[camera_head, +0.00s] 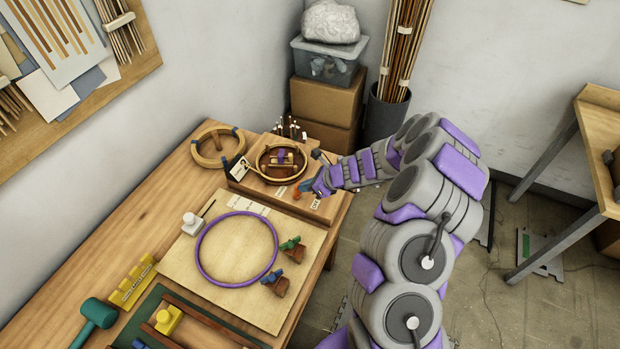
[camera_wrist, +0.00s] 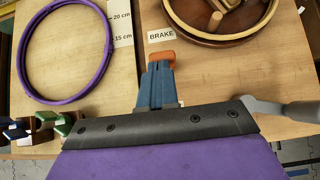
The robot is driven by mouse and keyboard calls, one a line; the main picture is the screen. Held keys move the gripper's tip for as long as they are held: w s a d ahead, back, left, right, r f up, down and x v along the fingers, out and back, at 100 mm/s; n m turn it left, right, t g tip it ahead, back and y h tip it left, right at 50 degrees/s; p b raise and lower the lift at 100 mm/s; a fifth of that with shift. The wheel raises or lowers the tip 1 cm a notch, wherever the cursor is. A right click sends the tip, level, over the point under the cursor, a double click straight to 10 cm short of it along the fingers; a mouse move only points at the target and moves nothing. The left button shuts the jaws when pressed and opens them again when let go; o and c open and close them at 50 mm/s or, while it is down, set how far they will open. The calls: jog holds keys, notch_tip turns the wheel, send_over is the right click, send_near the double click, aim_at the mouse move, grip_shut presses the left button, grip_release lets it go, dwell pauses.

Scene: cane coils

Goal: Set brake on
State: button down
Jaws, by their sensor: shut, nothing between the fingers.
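The brake is marked by a white BRAKE label (camera_wrist: 161,34) in the wrist view. An orange piece (camera_wrist: 161,58), which looks like the brake's lever, lies just below that label at the tip of my gripper. It also shows in the head view (camera_head: 296,194) on the near side of the wooden box (camera_head: 255,188). My gripper (camera_head: 304,189) reaches in from the right. Its blue fingers (camera_wrist: 157,72) are shut together with nothing between them. They meet or overlap the orange piece; I cannot tell whether they touch it.
A round wooden winder (camera_head: 281,163) tops the box, with a crank (camera_wrist: 285,110) to the right in the wrist view. A purple ring (camera_head: 237,212) lies on the pale board (camera_head: 187,258), beside green and blue clamps (camera_head: 290,243). A wooden hoop (camera_head: 215,143) lies behind.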

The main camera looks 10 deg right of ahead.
aim_at(296, 185)
jog(key=a+r+g+h+p, duration=0.1)
jog(key=p, duration=0.3)
jog(key=shift+w+p, duration=0.2)
jog(key=shift+p, duration=0.1)
jog(key=w+a+h+p, duration=0.1)
jog(key=p, duration=0.4)
jog(key=shift+r+g+h, duration=0.15)
jog(key=shift+g+h, duration=0.15)
jog(key=shift+g, duration=0.1)
jog(key=p, duration=0.3)
jog(key=shift+w+a+g+h, duration=0.2)
jog(key=shift+a+g+h, duration=0.1)
jog(key=shift+h, duration=0.1)
jog(key=shift+w+a+p, duration=0.1)
jog(key=shift+a+p, duration=0.15)
jog(key=shift+p, duration=0.4)
jog(key=shift+w+a+f+p, duration=0.2)
jog(key=shift+a+p, duration=0.05)
jog(key=shift+p, duration=0.5)
